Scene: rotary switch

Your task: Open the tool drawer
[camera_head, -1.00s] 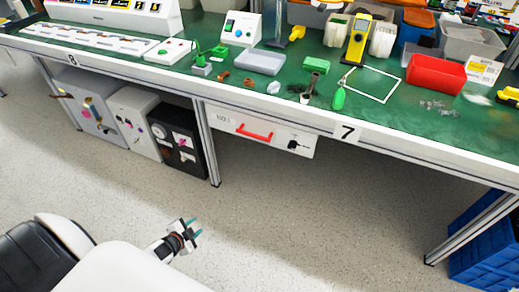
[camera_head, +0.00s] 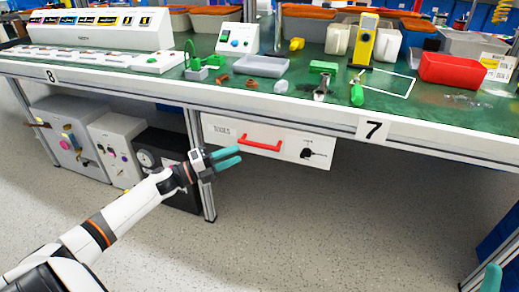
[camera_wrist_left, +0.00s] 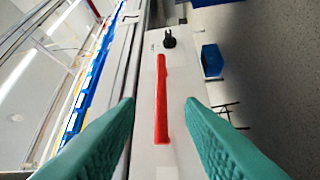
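The white tool drawer (camera_head: 224,134), labelled TOOLS, hangs under the workbench and looks shut. Its red bar handle (camera_head: 260,144) is at the middle of the front, with a black rotary switch (camera_head: 306,153) to the right. My left gripper (camera_head: 226,157) is open and empty, with teal fingers, just left of and short of the handle. In the left wrist view the handle (camera_wrist_left: 162,100) lies ahead between the two spread fingers (camera_wrist_left: 160,118), not touched; the switch (camera_wrist_left: 169,39) shows beyond it. A teal fingertip of my right gripper (camera_head: 491,279) shows at the lower right edge; its opening is hidden.
The green workbench top (camera_head: 215,90) overhangs the drawer, its front edge close above. A bench leg (camera_head: 200,175) stands behind my left gripper. Grey and black boxes (camera_head: 67,140) stand below on the left.

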